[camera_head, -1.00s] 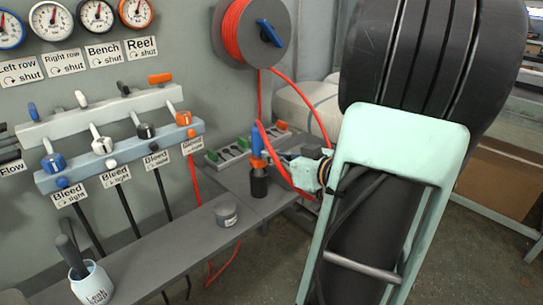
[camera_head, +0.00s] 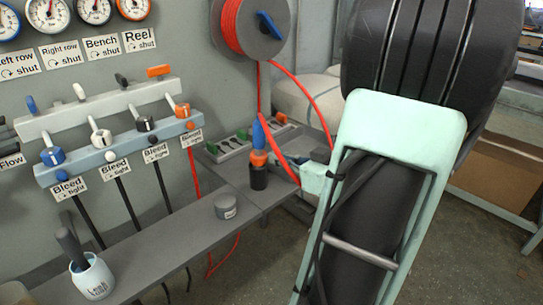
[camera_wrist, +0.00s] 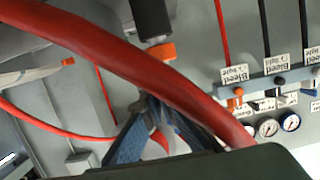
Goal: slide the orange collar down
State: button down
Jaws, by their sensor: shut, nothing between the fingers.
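The orange collar (camera_head: 258,158) sits around an upright fitting on the bench, between a blue top (camera_head: 259,133) and a black base (camera_head: 258,180). In the wrist view, which is upside down, the orange collar (camera_wrist: 158,53) shows near the top centre, against the black base (camera_wrist: 152,20). My gripper (camera_wrist: 152,108) is shut and empty. Its blue fingers lie just beneath the collar in that picture, on the side of the fitting's top. I cannot tell whether they touch it. In the head view the fingertips cannot be made out.
A red hose (camera_wrist: 120,62) crosses close in front of the wrist camera; it hangs from the reel (camera_head: 250,28). Bleed valves (camera_head: 120,145) line the wall.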

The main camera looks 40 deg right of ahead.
jog(key=v, duration=0.9)
jog(key=shift+r, duration=0.15)
